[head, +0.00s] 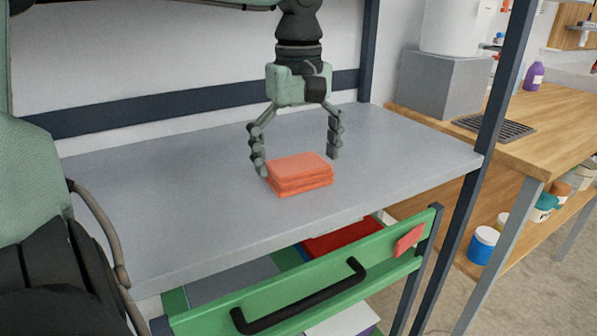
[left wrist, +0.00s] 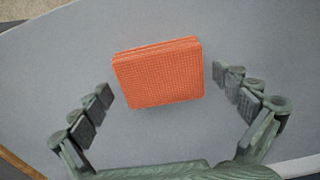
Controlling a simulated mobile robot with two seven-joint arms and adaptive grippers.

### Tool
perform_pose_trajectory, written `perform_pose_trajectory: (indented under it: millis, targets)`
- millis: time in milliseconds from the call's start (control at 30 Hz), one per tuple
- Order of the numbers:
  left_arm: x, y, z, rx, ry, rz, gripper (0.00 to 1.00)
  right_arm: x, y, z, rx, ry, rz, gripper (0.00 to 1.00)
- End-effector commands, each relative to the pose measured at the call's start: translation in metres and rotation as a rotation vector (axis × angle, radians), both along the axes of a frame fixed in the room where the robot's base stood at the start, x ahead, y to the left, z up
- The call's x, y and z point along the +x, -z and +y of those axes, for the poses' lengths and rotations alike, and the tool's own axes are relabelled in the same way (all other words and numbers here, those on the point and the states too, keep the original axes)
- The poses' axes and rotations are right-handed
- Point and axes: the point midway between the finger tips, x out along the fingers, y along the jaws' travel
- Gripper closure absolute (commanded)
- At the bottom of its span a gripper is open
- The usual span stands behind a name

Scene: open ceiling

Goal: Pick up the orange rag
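The orange rag (head: 300,173) lies folded in a small stack on the grey shelf (head: 410,150), near its front edge. My left gripper (head: 298,163) points down over it, with its fingers spread wide to either side. In the left wrist view the rag (left wrist: 158,73) lies ahead of and between the open fingertips (left wrist: 162,88), with a visible gap on both sides. The gripper is open and holds nothing. My right gripper is in neither view.
A green drawer (head: 310,290) with a black handle stands partly open below the shelf and holds red items. A dark post (head: 495,110) rises at the shelf's right corner. A wooden workbench (head: 540,155) stands at right. The shelf around the rag is clear.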

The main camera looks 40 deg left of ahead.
Motion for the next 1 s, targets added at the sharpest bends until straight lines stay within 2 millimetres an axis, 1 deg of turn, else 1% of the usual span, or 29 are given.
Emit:
perform_pose_trajectory:
  millis: [33, 67, 300, 533, 667, 767, 867, 967, 1000]
  targets:
    - [0.000, 0.000, 0.000, 0.000, 0.000, 0.000, 0.09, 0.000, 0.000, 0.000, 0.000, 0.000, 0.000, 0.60]
    - [0.000, 0.000, 0.000, 0.000, 0.000, 0.000, 0.12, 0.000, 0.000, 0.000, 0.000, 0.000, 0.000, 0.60]
    - [0.000, 0.000, 0.000, 0.000, 0.000, 0.000, 0.42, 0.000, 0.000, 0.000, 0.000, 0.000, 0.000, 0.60]
    - [0.000, -0.001, 0.000, 0.000, 0.000, 0.000, 0.43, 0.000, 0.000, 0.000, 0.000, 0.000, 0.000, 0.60]
    - [0.000, -0.006, 0.000, 0.002, 0.000, -0.002, 0.43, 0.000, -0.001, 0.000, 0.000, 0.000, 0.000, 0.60]
    - [0.001, -0.016, 0.000, 0.001, -0.001, -0.003, 0.43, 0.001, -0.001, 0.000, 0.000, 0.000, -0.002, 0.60]
    - [0.001, -0.031, 0.000, 0.002, 0.000, -0.004, 0.43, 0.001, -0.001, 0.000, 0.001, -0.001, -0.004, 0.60]
    - [0.001, -0.055, 0.000, 0.002, -0.002, -0.006, 0.43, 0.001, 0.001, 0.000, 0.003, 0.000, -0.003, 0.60]
    - [0.001, -0.066, 0.000, 0.002, -0.002, -0.005, 0.43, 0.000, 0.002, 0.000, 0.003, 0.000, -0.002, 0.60]
